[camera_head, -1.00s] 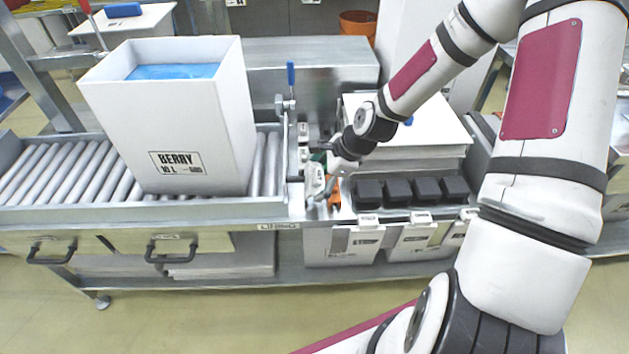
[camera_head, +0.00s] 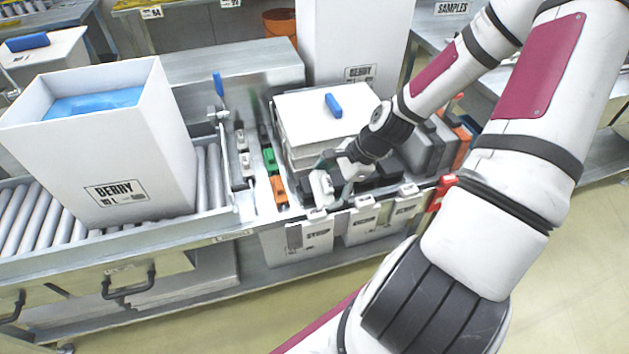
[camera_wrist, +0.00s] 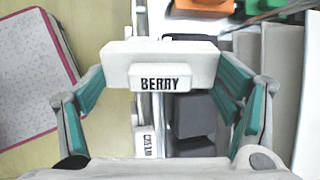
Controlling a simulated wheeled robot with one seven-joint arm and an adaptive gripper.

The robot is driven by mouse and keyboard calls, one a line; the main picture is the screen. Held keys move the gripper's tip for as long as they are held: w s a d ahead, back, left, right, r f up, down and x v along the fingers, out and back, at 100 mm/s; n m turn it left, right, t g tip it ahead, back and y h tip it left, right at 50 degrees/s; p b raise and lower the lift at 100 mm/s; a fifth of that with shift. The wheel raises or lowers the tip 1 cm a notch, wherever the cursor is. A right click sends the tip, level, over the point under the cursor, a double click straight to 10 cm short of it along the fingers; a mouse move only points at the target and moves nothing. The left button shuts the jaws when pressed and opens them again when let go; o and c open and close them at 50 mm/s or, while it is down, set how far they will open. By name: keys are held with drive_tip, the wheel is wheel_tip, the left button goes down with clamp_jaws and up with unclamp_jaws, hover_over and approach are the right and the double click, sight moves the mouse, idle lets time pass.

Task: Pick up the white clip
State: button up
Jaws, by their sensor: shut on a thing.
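The white clip, marked BERRY, (camera_wrist: 160,68) spans the space between my fingertips in the wrist view. My gripper (camera_wrist: 165,80) is shut on it, with teal finger pads at its two ends. In the head view my gripper (camera_head: 336,184) holds the white clip (camera_head: 320,188) in the air, over the front of the table near the black blocks. The arm hides part of those blocks. Other white clips (camera_head: 243,143) sit in a row on the narrow rack to the left, beside green (camera_head: 269,158) and orange (camera_head: 279,190) clips.
An open white BERRY box (camera_head: 120,160) with a blue liner stands on the roller conveyor (camera_head: 25,212) at left. White bins with clips on their rims (camera_head: 363,201) hang along the table's front edge. A blue-handled white lid (camera_head: 300,110) lies behind my gripper.

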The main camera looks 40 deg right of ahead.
drive_tip(key=shift+s+d+r+g+h+b, duration=0.3)
drive_tip(key=shift+s+d+g+h+b, duration=0.2)
drive_tip(key=shift+s+d+g+h, duration=0.15)
drive_tip(key=shift+s+d+r+g+h+b, duration=0.35)
drive_tip(key=shift+s+d+g+h+b, duration=0.2)
drive_tip(key=shift+g+h, duration=0.2)
drive_tip(key=shift+s+d+r+g+h+b, duration=0.3)
drive_tip(key=shift+s+d+g+h+b, duration=0.2)
drive_tip(key=shift+s+g+h, duration=0.15)
